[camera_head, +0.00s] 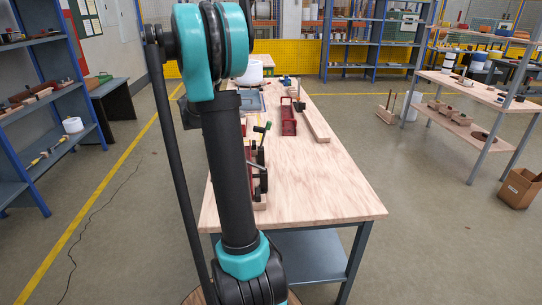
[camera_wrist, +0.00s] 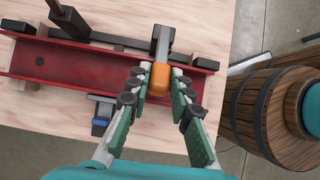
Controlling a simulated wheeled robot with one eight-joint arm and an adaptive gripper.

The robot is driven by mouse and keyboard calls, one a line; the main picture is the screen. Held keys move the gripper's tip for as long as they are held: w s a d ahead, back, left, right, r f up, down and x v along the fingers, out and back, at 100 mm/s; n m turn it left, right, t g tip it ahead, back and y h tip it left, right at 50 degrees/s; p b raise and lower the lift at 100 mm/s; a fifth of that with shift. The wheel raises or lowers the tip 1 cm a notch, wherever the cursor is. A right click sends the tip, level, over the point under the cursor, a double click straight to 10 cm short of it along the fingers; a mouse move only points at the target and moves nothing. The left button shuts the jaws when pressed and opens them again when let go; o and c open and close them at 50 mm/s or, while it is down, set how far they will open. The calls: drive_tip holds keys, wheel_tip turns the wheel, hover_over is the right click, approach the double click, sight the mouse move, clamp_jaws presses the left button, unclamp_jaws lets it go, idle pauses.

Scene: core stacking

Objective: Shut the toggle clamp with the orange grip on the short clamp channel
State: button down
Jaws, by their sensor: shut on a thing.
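In the wrist view the toggle clamp's orange grip (camera_wrist: 158,79) sits between the fingers of my gripper (camera_wrist: 158,92). My gripper is shut on it. A grey metal arm of the clamp (camera_wrist: 162,42) runs from the grip away from me, across the red clamp channel (camera_wrist: 75,67). The channel lies on the pale wooden table. The clamp's pivot is partly hidden, and I cannot tell how far the clamp is closed. In the head view my arm hides the gripper and the orange grip.
In the head view another red channel (camera_head: 289,120) and a long wooden beam (camera_head: 314,120) lie farther back. The table's right front (camera_head: 325,190) is clear.

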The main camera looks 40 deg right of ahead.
drive_tip(key=shift+w+a+f, duration=0.35)
drive_tip(key=shift+a+f, duration=0.25)
drive_tip(key=shift+f, duration=0.35)
drive_tip(key=shift+w+a+f, duration=0.15)
drive_tip(key=shift+a+f, duration=0.1)
drive_tip(key=shift+f, duration=0.45)
drive_tip(key=shift+w+a+f, duration=0.15)
drive_tip(key=shift+a+f, duration=0.05)
drive_tip(key=shift+f, duration=0.45)
drive_tip(key=c, duration=1.3)
unclamp_jaws()
drive_tip(key=v, duration=1.2)
drive_tip(key=shift+s, duration=0.1)
drive_tip(key=shift+c, duration=0.2)
